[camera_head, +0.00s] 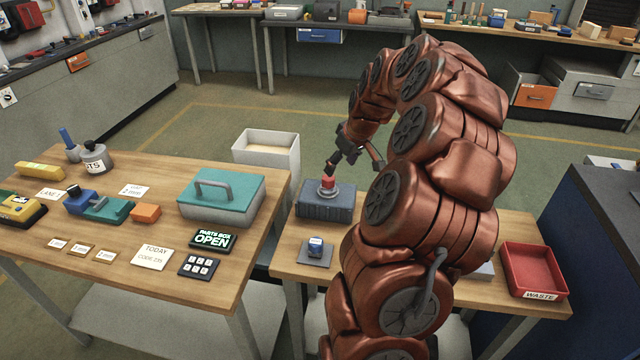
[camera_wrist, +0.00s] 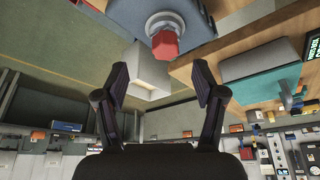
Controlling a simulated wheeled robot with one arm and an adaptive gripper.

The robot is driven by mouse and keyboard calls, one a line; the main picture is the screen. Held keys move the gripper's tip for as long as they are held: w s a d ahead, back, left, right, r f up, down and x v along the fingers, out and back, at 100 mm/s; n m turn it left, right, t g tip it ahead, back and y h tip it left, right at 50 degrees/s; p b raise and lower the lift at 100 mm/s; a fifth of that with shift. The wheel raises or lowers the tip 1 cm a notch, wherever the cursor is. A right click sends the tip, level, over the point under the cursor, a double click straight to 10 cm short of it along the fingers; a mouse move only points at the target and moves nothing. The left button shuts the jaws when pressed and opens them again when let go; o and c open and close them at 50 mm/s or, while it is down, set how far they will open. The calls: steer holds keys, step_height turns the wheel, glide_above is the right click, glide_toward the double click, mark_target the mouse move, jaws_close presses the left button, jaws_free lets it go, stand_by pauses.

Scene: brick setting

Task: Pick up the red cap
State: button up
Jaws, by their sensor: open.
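The red cap (camera_head: 328,181) sits on a round grey ring (camera_head: 327,192) on top of a dark blue block (camera_head: 325,208), which stands on the smaller wooden table. The cap also shows in the wrist view (camera_wrist: 165,45), at top centre, beyond the fingertips. My gripper (camera_head: 355,163) is open and empty, with one finger close to the cap in the head view. In the wrist view my gripper (camera_wrist: 161,76) has its two dark fingers spread wide. The cap lies ahead of the gap between them. I cannot tell whether a finger touches it.
A teal-lidded parts box (camera_head: 221,194) stands on the left table (camera_head: 110,275). A white open bin (camera_head: 266,150) is behind the block. A small blue-white item on a grey pad (camera_head: 315,251) is in front of it. A red waste tray (camera_head: 534,270) lies right.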

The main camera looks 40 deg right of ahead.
mark_target(328, 183)
steer(key=shift+x, duration=0.75)
steer(key=shift+w+a+f+p, duration=0.25)
steer(key=shift+w+f+p, duration=0.3)
steer(key=shift+p, duration=0.15)
steer(key=shift+p+x, duration=0.65)
steer(key=shift+x, duration=1.25)
steer(key=shift+w+a+r, duration=0.1)
steer(key=shift+w, duration=0.05)
jaws_close()
